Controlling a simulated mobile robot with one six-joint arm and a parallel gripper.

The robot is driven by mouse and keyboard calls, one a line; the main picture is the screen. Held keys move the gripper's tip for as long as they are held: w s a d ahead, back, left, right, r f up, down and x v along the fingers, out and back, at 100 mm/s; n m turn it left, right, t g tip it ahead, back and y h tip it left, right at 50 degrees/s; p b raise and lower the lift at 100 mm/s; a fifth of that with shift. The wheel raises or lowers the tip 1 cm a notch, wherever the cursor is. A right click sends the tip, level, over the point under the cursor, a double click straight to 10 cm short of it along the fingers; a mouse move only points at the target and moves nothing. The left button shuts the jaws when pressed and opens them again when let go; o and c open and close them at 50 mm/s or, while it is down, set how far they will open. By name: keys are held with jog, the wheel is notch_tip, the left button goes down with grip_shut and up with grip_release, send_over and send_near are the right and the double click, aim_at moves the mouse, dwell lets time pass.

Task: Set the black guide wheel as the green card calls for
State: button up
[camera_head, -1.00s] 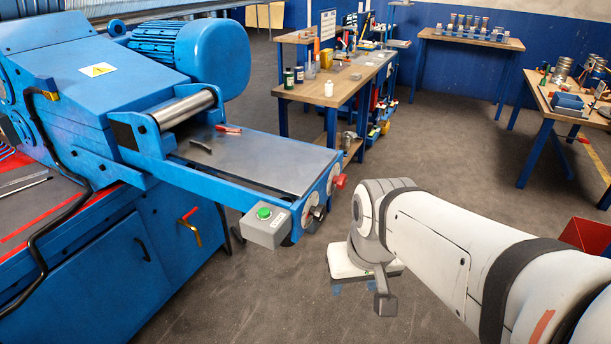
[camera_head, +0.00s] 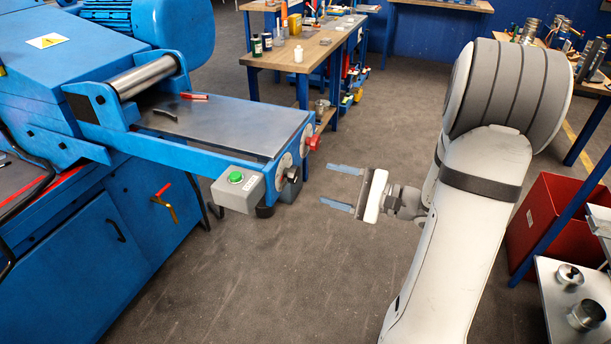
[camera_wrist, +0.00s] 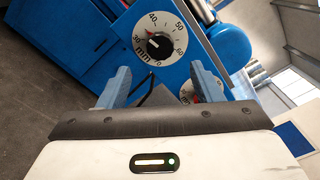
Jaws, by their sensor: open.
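The black guide wheel (camera_wrist: 158,46) shows in the wrist view as a black knob with a white mark, on a round white dial marked in mm from 30 to 70. A small red mark sits on the dial near 40; the exact setting is too small to read. In the head view the wheel (camera_head: 293,174) is on the end of the blue machine's table. My gripper (camera_head: 326,185) is open and empty, its fingers pointing at the dials from the right, apart from them. In the wrist view the fingers (camera_wrist: 160,72) frame the space below the dial. I see no green card clearly.
A second dial (camera_wrist: 187,90) is partly hidden by my right finger; a red knob (camera_head: 313,142) stands beside the black one. A grey box with a green button (camera_head: 237,180) hangs nearby. A workbench (camera_head: 310,55) stands behind, a red bin (camera_head: 545,225) at right. The floor between is clear.

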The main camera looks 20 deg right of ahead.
aim_at(298, 175)
jog(key=p+x, duration=0.1)
jog(key=x, duration=0.6)
jog(key=shift+w+a, duration=0.15)
jog(key=shift+a, duration=0.05)
jog(key=shift+c, duration=0.3)
jog(key=c, duration=0.9)
jog(key=shift+d, duration=0.25)
jog(key=shift+c, duration=0.2)
jog(key=shift+a, duration=0.1)
